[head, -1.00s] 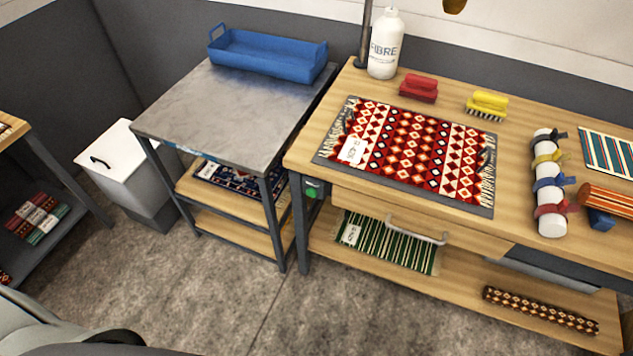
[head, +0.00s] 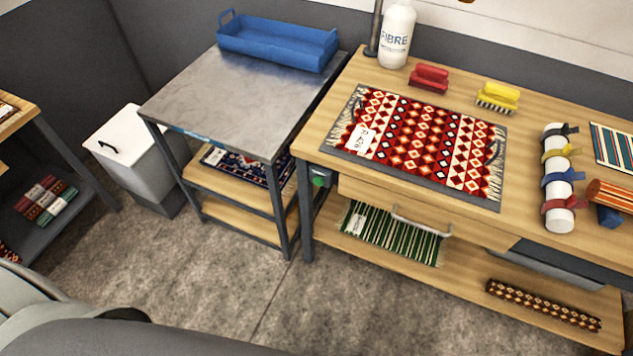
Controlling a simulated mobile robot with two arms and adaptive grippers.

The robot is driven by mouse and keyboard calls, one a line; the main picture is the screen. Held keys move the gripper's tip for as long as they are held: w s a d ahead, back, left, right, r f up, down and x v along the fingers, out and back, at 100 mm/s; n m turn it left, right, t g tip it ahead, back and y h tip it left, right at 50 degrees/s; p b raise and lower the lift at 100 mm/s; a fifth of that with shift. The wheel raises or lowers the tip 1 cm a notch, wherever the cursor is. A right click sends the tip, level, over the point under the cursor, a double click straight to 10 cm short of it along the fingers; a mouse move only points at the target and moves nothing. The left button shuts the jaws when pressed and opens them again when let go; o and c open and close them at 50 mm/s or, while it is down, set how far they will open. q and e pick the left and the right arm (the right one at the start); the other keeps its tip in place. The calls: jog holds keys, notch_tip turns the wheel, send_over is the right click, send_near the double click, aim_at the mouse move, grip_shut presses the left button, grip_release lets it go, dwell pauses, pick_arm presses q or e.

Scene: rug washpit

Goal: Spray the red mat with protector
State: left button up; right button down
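The red mat (head: 430,140), patterned with diamonds and fringed at both ends, lies flat on a grey pad (head: 400,178) on the wooden workbench (head: 325,118). A white paper tag lies on its left end. A white bottle labelled FIBRE (head: 397,35) stands upright at the back of the bench, behind the mat; its top is cut off by the picture edge. Neither of my grippers is in view. Only grey parts of my own body show at the lower left.
A red brush (head: 430,78) and a yellow brush (head: 498,97) lie behind the mat. A strapped white roll (head: 558,180) lies to its right. A metal-topped table (head: 240,105) with a blue tray (head: 278,46) stands left, beside a white bin (head: 125,140). Floor in front is clear.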

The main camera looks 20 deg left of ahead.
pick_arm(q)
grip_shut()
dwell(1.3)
